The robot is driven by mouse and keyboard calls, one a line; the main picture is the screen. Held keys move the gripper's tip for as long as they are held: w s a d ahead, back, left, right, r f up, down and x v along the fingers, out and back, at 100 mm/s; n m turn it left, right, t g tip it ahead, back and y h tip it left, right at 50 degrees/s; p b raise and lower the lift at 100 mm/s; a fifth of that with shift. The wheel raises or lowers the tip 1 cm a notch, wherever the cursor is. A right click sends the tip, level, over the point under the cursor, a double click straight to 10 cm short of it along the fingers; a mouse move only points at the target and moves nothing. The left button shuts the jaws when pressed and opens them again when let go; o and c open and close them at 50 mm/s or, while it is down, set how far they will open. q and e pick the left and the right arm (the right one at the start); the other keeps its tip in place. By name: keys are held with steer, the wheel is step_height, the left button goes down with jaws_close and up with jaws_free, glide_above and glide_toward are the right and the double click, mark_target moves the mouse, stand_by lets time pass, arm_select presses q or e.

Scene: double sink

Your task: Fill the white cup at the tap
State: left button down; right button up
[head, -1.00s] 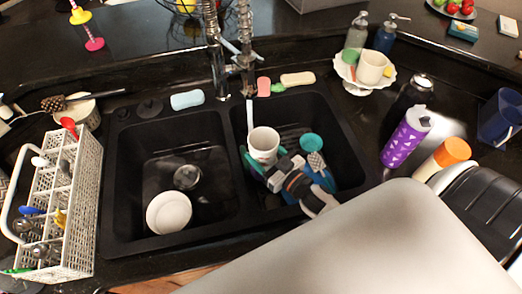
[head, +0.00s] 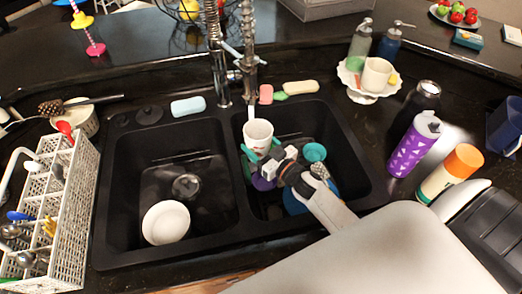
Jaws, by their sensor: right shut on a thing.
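The white cup (head: 258,134) is upright over the right basin of the double sink (head: 217,238), with its open mouth facing up. My right gripper (head: 262,160) is shut on the cup, with green fingers around its lower part. The tap (head: 250,75) stands behind the basin, and a pale stream of water (head: 251,113) comes down from it at the cup's back rim. How much water is in the cup cannot be told. My left gripper is not in view.
The right basin also holds a teal cup (head: 315,152) and a blue item (head: 297,202). A cutlery rack (head: 62,225) stands left; bottles (head: 413,145) stand right. Sponges (head: 188,106) and soap lie behind the sink.

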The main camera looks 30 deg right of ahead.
mark_target(260, 153)
steer(key=w+d+b, duration=0.1)
steer(key=w+d, duration=0.1)
steer(key=w, duration=0.6)
steer(key=shift+w+d+b, duration=0.15)
steer(key=shift+w+b, duration=0.15)
steer(key=shift+w, duration=0.05)
steer(key=shift+r, duration=0.1)
stand_by(0.3)
steer(key=s+a+p, duration=0.1)
steer(key=s, duration=0.3)
steer(key=s+a+p, duration=0.1)
steer(key=s+p, duration=0.1)
steer(key=s, duration=0.2)
steer(key=s+a+p, duration=0.1)
steer(key=s+p, duration=0.1)
steer(key=s, duration=0.2)
steer(key=shift+s+a, duration=0.15)
steer(key=shift+s, duration=0.2)
